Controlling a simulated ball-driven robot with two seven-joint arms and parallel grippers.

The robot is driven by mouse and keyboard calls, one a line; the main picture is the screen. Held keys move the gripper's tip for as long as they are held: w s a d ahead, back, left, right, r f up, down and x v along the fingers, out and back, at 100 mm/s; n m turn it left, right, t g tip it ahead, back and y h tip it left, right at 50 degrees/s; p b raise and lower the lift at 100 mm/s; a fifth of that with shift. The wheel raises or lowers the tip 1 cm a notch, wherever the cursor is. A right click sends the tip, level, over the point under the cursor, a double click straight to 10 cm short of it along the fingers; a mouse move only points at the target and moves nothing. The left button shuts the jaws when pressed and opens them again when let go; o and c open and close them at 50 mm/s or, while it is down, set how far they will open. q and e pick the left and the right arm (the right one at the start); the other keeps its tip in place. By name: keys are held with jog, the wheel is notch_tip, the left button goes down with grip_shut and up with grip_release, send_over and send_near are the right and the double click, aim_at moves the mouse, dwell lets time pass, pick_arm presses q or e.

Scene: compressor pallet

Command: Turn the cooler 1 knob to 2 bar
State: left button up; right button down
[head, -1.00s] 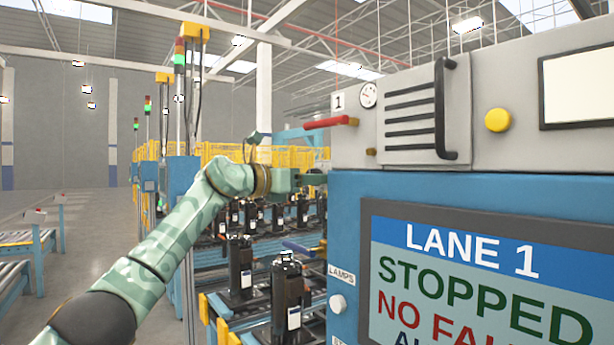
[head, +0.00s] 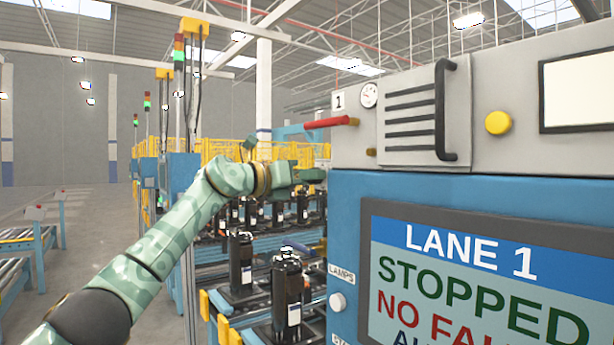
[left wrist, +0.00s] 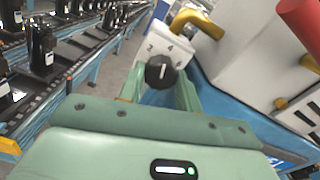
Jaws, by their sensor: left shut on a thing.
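The cooler 1 knob is the black round knob (left wrist: 161,72) with a white pointer line, seen in the left wrist view. It sits on a pale plate (left wrist: 178,48) with small numbers, of which a 2 and a 4 seem to show. The pointer points roughly up in that view, but I cannot read its exact setting. My left gripper (left wrist: 160,84) has its green fingers on both sides of the knob and is shut on it. In the head view my left gripper (head: 310,175) reaches the left edge of the cabinet, and the knob is hidden there. My right gripper is not in view.
A red handle (head: 325,123) and a gauge (head: 368,95) are above the gripper. A yellow pipe (left wrist: 197,22) is close beyond the knob. The blue cabinet (head: 345,215) with the LANE 1 screen (head: 480,270) is at right. Black compressors (head: 287,285) stand on the line below.

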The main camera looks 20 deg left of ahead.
pick_arm(q)
jog(key=shift+r+n+p, duration=0.1)
jog(key=shift+n+p, duration=0.2)
jog(key=shift+n, duration=4)
jog(key=o, duration=1)
jog(key=b+v, duration=0.7)
jog(key=v, duration=0.9)
